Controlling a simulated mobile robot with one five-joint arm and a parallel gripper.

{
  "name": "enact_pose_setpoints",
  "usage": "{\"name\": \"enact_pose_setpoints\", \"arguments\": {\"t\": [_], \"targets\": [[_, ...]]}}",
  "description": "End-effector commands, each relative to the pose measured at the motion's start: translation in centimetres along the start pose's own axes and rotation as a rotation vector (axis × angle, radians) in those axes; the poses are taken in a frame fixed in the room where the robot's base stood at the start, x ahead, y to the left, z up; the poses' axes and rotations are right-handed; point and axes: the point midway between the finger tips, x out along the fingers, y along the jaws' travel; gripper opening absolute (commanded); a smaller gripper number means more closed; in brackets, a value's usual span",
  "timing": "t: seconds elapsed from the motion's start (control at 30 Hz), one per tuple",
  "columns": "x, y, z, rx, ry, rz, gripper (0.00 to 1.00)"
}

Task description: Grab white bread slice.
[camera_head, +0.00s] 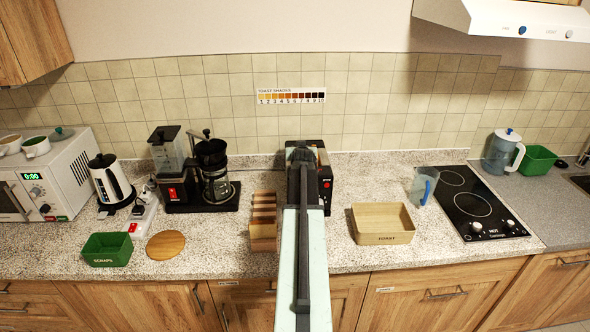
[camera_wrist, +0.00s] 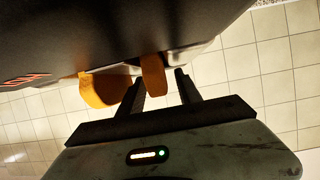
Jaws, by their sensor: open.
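My gripper (camera_wrist: 160,76) is open in the wrist view, with one dark finger on each side of a brown bread slice (camera_wrist: 153,74). I cannot tell whether the fingers touch it. A golden-yellow slice (camera_wrist: 104,89) stands left of the fingers. Both slices stick out of the dark toaster (camera_wrist: 120,30), which appears upside down there. In the head view my arm reaches over the toaster (camera_head: 327,182) and hides most of it. A small orange-brown edge shows at its top right. I cannot tell for sure which slice is the white bread.
A coffee maker (camera_head: 203,197), a round board (camera_head: 165,245) and a green bin (camera_head: 107,260) are further left.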

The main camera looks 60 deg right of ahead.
Motion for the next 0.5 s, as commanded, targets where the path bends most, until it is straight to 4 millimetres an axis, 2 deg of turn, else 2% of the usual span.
{"name": "enact_pose_setpoints", "arguments": {"t": [0.1, 0.13, 0.27, 0.5], "targets": [[-0.15, 0.02, -0.05, 0.0, 0.0, 0.0, 0.41], [-0.16, 0.03, -0.05, 0.0, 0.0, 0.0, 0.38], [-0.17, 0.05, -0.05, 0.0, 0.0, 0.0, 0.02], [-0.17, 0.07, -0.05, 0.001, 0.0, 0.001, 0.0]]}}
